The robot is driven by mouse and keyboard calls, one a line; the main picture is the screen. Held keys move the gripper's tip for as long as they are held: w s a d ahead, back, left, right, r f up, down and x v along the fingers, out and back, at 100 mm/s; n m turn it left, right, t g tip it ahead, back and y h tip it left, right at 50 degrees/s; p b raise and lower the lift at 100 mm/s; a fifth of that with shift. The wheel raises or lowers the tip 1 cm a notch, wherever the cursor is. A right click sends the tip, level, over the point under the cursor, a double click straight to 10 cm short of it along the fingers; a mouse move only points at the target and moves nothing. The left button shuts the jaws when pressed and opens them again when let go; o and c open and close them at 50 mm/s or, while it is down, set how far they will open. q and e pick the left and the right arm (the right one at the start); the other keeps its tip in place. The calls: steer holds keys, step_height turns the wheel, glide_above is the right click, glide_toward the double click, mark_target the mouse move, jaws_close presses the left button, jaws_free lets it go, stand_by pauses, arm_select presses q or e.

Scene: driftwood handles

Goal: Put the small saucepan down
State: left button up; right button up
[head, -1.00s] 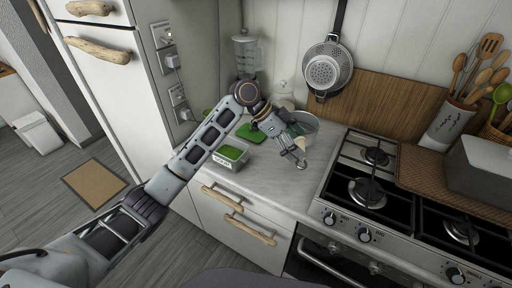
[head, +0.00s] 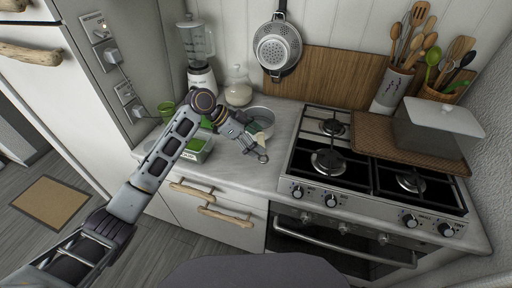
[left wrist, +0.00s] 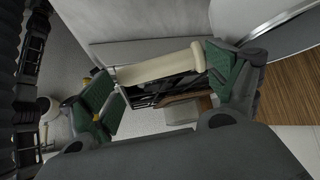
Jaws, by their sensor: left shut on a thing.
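The small saucepan (head: 262,115) is a grey metal pan over the back of the counter, just left of the stove. My left arm partly hides it, and I cannot tell whether its base touches the counter. My left gripper (head: 254,143) is at the near side of the pan, shut on its cream handle. In the left wrist view the cream handle (left wrist: 160,68) lies between the green finger pads of my left gripper (left wrist: 165,82). A curved grey part of the saucepan (left wrist: 285,22) shows at the upper right there. My right gripper is out of view.
The stove (head: 372,175) with black grates stands right of the counter (head: 235,170). A colander (head: 278,46) hangs above.

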arm_select(q)
steer(key=shift+r, duration=0.1)
steer(key=shift+f, duration=1.9)
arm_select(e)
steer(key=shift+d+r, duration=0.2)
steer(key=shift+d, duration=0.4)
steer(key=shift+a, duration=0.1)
